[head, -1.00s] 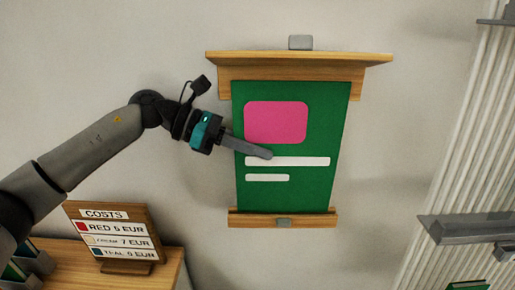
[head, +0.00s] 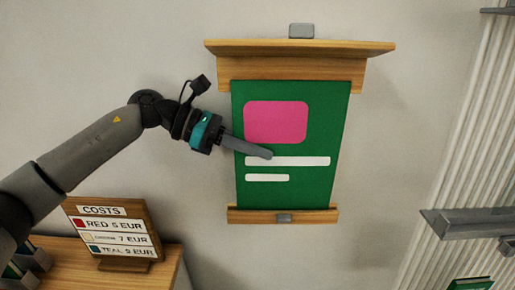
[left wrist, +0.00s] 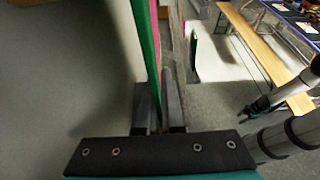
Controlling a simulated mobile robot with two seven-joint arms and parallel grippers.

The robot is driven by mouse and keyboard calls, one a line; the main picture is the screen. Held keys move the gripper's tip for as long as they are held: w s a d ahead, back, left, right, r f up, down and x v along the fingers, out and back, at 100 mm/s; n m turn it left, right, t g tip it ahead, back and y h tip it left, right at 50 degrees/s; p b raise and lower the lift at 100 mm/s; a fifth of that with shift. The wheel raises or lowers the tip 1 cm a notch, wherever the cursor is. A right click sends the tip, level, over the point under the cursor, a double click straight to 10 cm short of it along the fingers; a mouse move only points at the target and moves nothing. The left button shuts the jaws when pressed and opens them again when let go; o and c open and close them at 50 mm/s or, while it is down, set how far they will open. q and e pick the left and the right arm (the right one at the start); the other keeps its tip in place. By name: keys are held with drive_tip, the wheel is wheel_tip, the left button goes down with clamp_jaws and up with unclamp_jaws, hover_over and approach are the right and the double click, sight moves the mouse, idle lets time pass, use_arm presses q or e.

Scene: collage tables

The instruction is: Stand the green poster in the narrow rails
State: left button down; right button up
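The green poster (head: 318,185), with a pink block and two white bars, stands upright against the wall. Its top meets the wooden upper rail (head: 290,68) and its bottom edge is at the wooden lower rail (head: 310,216); how deep it sits in either is hidden. My left gripper (head: 262,152) is at its left edge, one finger across its front. In the left wrist view the poster (left wrist: 148,45) shows edge-on between the close-set fingers (left wrist: 158,105), which appear shut on it. An arm that looks like my right one shows there too, its fingers too small to read.
A grey ledge (head: 468,224) juts from the slatted wall at right. The wall between poster and slats is clear.

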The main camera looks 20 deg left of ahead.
use_arm(q)
drive_tip(key=c, duration=1)
unclamp_jaws()
drive_tip(key=shift+a, duration=0.1)
drive_tip(key=shift+s+a+f+b, duration=0.1)
drive_tip(key=shift+s+a+b, duration=0.05)
drive_tip(key=shift+a+b, duration=0.45)
drive_tip(key=shift+s+a+b, duration=0.3)
drive_tip(key=shift+a+b, duration=0.25)
drive_tip(key=shift+a, duration=0.5)
drive_tip(key=shift+s+a+b, duration=0.35)
drive_tip(key=shift+a+b, duration=0.15)
drive_tip(key=shift+a, duration=0.6)
drive_tip(key=shift+s+a+b, duration=0.3)
drive_tip(key=shift+a+b, duration=0.25)
drive_tip(key=shift+a, duration=0.5)
